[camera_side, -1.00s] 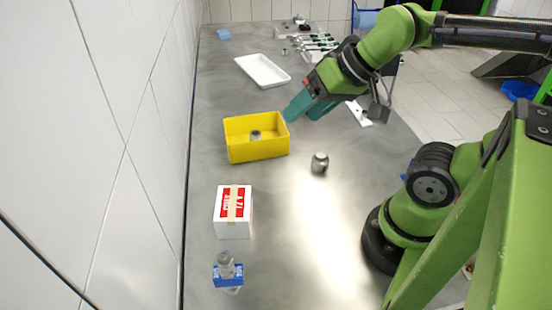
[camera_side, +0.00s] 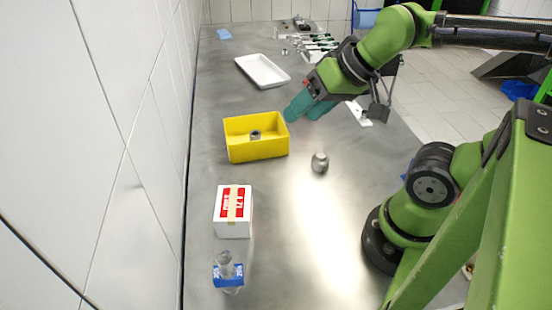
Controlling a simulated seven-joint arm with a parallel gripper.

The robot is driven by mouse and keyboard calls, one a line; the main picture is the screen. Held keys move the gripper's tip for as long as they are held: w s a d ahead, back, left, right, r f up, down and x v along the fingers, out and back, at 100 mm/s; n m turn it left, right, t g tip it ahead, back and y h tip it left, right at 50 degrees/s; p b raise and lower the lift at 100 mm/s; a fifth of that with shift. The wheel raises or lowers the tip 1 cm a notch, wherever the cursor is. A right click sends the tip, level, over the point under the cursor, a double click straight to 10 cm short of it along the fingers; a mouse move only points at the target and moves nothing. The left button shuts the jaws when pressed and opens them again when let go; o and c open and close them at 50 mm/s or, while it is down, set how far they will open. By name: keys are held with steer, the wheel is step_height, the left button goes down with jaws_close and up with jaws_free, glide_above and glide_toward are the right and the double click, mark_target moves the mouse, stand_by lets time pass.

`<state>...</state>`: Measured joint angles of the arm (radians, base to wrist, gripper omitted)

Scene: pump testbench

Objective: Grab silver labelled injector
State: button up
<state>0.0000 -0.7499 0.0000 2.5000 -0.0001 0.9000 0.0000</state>
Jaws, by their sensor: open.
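A small silver cylindrical part (camera_side: 320,163) stands on the metal table, to the right of the yellow bin; I cannot read any label on it. Another small grey metal part (camera_side: 255,135) sits inside the yellow bin (camera_side: 258,152). Which of these is the labelled injector I cannot tell. My gripper (camera_side: 304,109) has teal fingers and is open, with nothing seen in it. It hangs near the bin's back right corner, behind and above the silver part and apart from it.
A white and red box (camera_side: 233,212) stands in front of the bin. A clear bottle with a blue label (camera_side: 228,271) stands nearer. A white tray (camera_side: 262,71) and several tools (camera_side: 318,42) lie behind. A tiled wall (camera_side: 90,120) bounds the left. The table's front middle (camera_side: 310,240) is clear.

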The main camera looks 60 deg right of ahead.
steer(key=n+g+h, duration=0.2)
steer(key=n+g, duration=0.5)
steer(key=n, duration=2)
glide_above(225, 254)
step_height(225, 254, down, 10)
steer(key=shift+w+d+f, duration=0.15)
steer(key=shift+f, duration=0.1)
steer(key=shift+a+f, duration=0.2)
steer(key=shift+f, duration=2.55)
jaws_close()
